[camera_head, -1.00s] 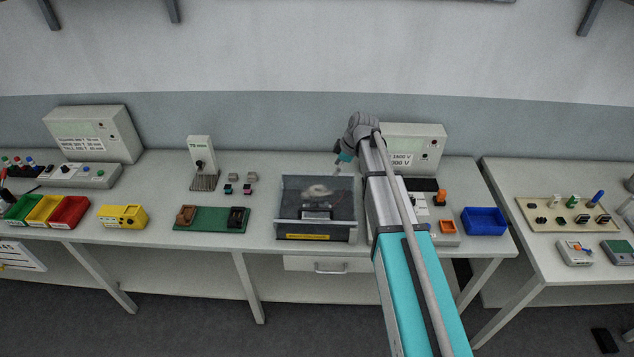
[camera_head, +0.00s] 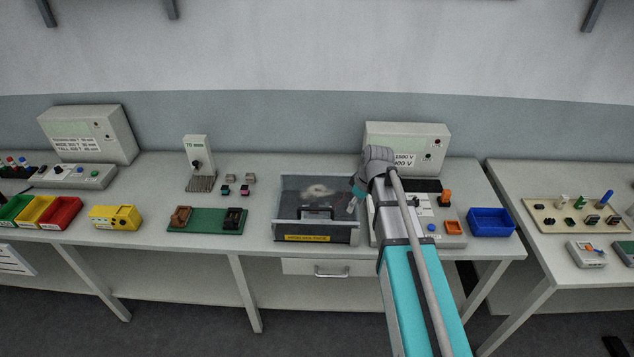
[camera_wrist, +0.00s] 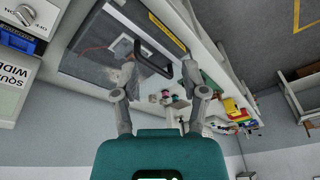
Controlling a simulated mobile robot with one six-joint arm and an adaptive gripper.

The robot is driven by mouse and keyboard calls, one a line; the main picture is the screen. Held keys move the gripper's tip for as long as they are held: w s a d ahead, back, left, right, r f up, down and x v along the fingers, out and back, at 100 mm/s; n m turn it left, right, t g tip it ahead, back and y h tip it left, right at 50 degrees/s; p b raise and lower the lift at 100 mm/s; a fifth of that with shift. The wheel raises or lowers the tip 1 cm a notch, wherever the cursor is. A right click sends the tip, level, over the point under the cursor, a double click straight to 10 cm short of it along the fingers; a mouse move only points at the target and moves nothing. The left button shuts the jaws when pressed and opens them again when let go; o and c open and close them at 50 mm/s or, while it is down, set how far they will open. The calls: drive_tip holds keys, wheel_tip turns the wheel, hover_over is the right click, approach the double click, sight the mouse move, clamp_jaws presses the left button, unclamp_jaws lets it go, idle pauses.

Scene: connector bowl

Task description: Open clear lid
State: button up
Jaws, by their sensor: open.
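The clear lid (camera_head: 305,188) is a see-through dark-tinted panel on a grey box with a yellow label (camera_head: 307,238) on its front. It appears closed. A dark bar handle (camera_head: 317,212) sits near its front edge. The lid also shows in the wrist view (camera_wrist: 95,50), with its black handle (camera_wrist: 152,58) between my fingers in the picture. My gripper (camera_head: 352,204) is at the right side of the box in the head view. In the wrist view my gripper (camera_wrist: 160,76) is open with nothing between its tips; contact with the handle cannot be told.
A panel with knobs and an orange part (camera_head: 446,197) stands close right of the box, below a grey cabinet (camera_head: 425,140). A blue bin (camera_head: 490,222) is further right. A green board (camera_head: 205,222) lies left of the box. A drawer (camera_head: 330,267) is underneath.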

drive_tip(key=s+d+f+m+b, duration=0.2)
drive_tip(key=s+f+m+b, duration=0.1)
drive_tip(key=s, duration=0.2)
drive_tip(key=s+d+f+m+h+b, duration=0.1)
drive_tip(key=s+d+f+m+b, duration=0.1)
drive_tip(key=s+f+m+b, duration=0.1)
drive_tip(key=shift+s+d+f+g+h, duration=0.3)
drive_tip(key=shift+s+f, duration=0.35)
drive_tip(key=shift+s, duration=0.55)
drive_tip(key=shift+s+f+m+b, duration=0.1)
drive_tip(key=shift+f+m+b, duration=0.05)
drive_tip(key=shift+m+b, duration=0.15)
drive_tip(key=c, duration=0.3)
drive_tip(key=s+f+m+b, duration=0.1)
drive_tip(key=s+d+f+m+b, duration=0.1)
drive_tip(key=s, duration=0.1)
drive_tip(key=s+d+f+m+b, duration=0.1)
drive_tip(key=s, duration=0.1)
drive_tip(key=shift+s+f+h+b, duration=0.15)
drive_tip(key=shift+f+h+b, duration=0.15)
drive_tip(key=shift+h, duration=0.1)
clamp_jaws()
drive_tip(key=shift+s+d, duration=0.1)
